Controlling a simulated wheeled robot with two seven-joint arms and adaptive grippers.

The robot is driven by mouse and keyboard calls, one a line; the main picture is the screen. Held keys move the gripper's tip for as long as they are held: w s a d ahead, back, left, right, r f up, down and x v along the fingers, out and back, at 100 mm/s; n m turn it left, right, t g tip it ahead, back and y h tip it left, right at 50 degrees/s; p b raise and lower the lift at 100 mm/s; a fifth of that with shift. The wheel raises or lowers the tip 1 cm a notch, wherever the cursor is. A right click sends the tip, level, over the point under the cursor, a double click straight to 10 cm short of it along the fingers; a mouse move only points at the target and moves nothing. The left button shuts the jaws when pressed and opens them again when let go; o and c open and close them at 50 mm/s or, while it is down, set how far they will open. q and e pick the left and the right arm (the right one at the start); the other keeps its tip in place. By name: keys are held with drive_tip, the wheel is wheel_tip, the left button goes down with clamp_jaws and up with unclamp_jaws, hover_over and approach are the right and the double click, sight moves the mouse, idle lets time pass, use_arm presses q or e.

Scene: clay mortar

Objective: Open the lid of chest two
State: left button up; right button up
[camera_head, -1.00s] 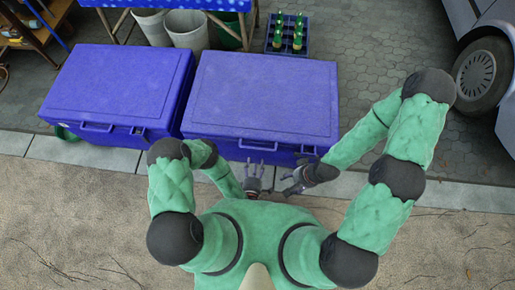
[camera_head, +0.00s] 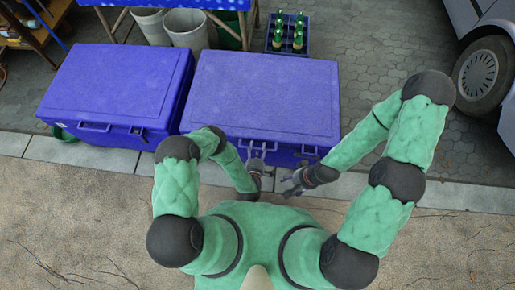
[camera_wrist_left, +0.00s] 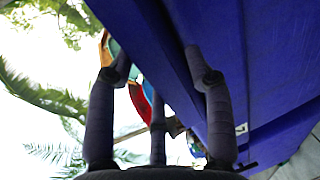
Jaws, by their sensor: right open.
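Two blue chests with closed lids stand side by side, a left chest (camera_head: 120,85) and a right chest (camera_head: 265,95). In the head view my left gripper (camera_head: 258,150) is at the front of the right chest, just below its lid edge. In the left wrist view my left gripper (camera_wrist_left: 158,62) has its fingers apart, with blue chest surface (camera_wrist_left: 275,50) close by; I cannot tell whether they touch it. A small white mark (camera_wrist_left: 241,129) shows on the blue, too small to read surely. My right gripper (camera_head: 288,184) is open and empty, in front of the right chest.
Behind the chests are grey buckets (camera_head: 187,30), a crate of green bottles (camera_head: 287,38) and a blue-topped table (camera_head: 180,3). A vehicle wheel (camera_head: 486,72) is at the upper right. The paving right of the chests is clear.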

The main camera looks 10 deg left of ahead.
use_arm(q)
clamp_jaws()
use_arm(e)
drive_tip(key=shift+r, duration=0.1)
